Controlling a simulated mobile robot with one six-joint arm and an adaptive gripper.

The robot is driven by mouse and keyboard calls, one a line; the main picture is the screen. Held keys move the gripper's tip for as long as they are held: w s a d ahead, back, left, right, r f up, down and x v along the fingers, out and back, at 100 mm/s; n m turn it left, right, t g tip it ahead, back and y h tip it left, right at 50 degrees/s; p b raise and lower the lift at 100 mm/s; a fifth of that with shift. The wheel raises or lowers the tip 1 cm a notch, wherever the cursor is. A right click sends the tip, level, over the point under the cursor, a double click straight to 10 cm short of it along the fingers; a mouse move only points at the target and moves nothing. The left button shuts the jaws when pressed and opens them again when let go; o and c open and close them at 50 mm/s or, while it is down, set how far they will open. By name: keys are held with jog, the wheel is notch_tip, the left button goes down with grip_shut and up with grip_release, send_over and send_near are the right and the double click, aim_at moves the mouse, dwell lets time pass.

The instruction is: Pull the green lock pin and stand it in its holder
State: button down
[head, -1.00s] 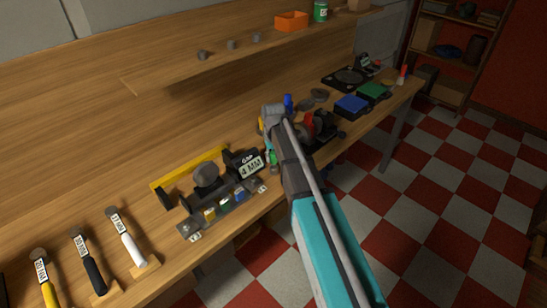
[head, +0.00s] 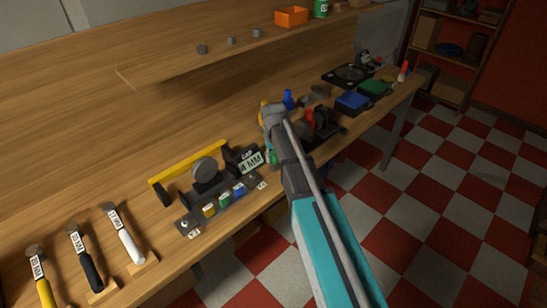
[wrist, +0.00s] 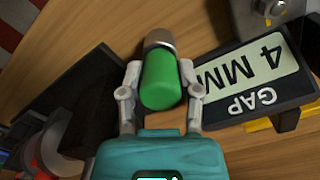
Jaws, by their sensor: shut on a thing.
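The green lock pin (wrist: 160,82) has a green grip and a grey metal end. In the wrist view my gripper (wrist: 160,90) is shut on it, one finger on each side of the green grip. In the head view a bit of the green pin (head: 273,157) shows beside my arm, close to the gap display. My fingers are hidden behind my arm there. A dark rack (head: 190,223) with yellow, green and blue marks stands at the front of the bench and looks like the holder. Whether the pin touches anything below is unclear.
A gap display (head: 249,161) reading 4 MM stands close beside my gripper. A yellow-barred fixture (head: 188,164) is behind the rack. Blue (head: 288,98) and red (head: 310,117) upright parts stand beyond my arm. Several labelled hammer-like tools lie at the bench's left.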

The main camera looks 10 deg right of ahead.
jog(key=shift+f, duration=0.35)
jog(key=shift+c, duration=1.1)
grip_release()
jog(key=shift+r, duration=0.25)
notch_tip(320, 180, up, 9)
jog(key=p, duration=0.9)
jog(key=shift+r, duration=0.1)
jog(key=w+d+r+p, duration=0.6)
jog(key=w, duration=0.2)
jog(key=shift+r, duration=0.15)
